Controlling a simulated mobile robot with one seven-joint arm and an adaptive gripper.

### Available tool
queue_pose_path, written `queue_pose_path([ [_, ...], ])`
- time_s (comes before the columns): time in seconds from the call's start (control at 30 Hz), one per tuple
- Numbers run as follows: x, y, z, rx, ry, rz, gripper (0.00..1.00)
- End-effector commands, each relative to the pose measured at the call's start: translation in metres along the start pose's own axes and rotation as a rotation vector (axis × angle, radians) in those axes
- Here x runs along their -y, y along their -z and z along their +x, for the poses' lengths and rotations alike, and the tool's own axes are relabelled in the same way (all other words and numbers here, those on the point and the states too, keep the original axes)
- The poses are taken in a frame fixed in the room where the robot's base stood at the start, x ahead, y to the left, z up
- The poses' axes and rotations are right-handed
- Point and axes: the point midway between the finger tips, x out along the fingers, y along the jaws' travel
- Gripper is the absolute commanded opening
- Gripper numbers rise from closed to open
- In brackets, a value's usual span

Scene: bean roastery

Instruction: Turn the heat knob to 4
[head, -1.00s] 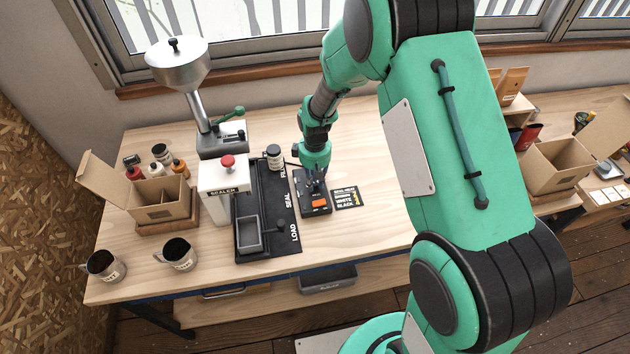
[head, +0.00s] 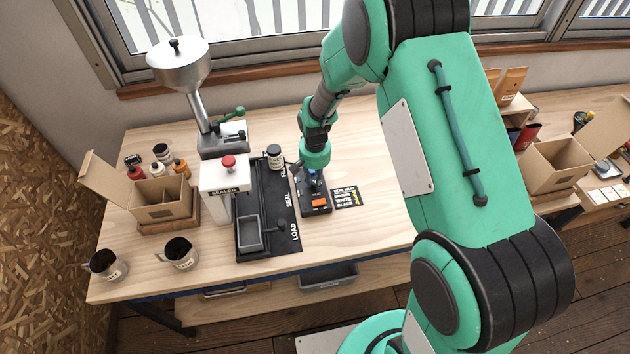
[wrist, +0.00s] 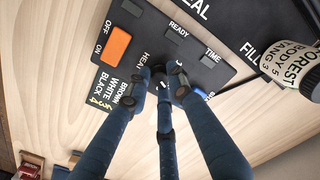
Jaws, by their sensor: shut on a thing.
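The dark control box (head: 325,208) with an orange ON/OFF switch (head: 319,203) lies on the bench beside the black sealer base. In the wrist view, the box (wrist: 150,32) shows READY and TIME labels and a partly covered HEAT label. My gripper (head: 315,189) points down at the back part of the box. In the wrist view its blue fingers, my gripper (wrist: 158,82), close around the small dark heat knob (wrist: 160,76). The fingers hide most of the knob and its scale, so I cannot read its setting.
A heat card (head: 345,197) listing brown, white and black with yellow numbers lies right of the box. The sealer (head: 226,190) and its black base (head: 282,235) stand left. A labelled jar (head: 274,157) is close by. Bare bench lies right of the card.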

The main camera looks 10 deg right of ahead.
Motion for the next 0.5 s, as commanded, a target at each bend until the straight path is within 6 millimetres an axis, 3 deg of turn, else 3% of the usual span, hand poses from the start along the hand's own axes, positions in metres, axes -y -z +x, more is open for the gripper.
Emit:
queue_pose_path([
  [0.5,0.0005,0.0009,-0.0007,-0.002,0.001,0.144,0.00],
])
